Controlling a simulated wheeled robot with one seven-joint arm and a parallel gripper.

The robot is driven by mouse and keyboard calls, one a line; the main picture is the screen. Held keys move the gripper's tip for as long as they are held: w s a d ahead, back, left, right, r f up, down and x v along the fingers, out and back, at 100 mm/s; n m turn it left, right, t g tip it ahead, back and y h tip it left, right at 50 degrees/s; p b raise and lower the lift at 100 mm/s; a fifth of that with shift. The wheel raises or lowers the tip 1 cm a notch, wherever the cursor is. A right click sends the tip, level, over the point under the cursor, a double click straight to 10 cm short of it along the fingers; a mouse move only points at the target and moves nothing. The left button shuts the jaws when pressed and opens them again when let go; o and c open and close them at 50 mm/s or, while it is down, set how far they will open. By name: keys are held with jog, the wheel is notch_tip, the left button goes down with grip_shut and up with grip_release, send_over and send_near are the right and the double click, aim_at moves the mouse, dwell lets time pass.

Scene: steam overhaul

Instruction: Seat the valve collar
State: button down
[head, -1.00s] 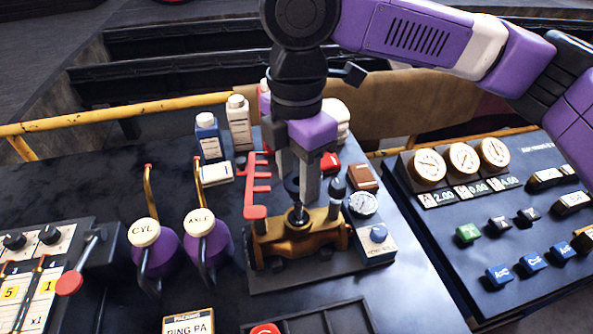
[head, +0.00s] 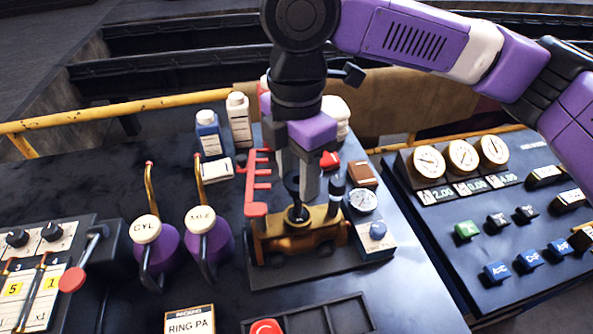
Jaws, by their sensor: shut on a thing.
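A brass valve body (head: 300,240) sits on a dark base plate near the middle of the table. A dark stem with a round flange (head: 296,213) stands up from its top. My gripper (head: 297,186) points down just above the valve, its two grey fingers shut on a small dark ring, which I take to be the valve collar (head: 291,184). The collar is close over the stem. Whether it is around the stem or still above it, I cannot tell. The fingers hide part of it.
A red toothed rack (head: 256,185) stands close left of the valve. A round gauge (head: 362,201) and a dark-topped post (head: 337,187) stand close right. A dark divided tray (head: 345,318) lies in front.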

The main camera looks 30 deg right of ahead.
aim_at(297, 200)
jog(key=shift+f, duration=0.9)
dwell(0.5)
jog(key=shift+f+b, duration=0.35)
jog(key=shift+f, duration=0.4)
jog(key=shift+f, duration=0.35)
jog(key=shift+f+b, duration=0.45)
jog(key=shift+f, duration=0.65)
dwell(0.9)
jog(key=c, duration=0.7)
grip_release()
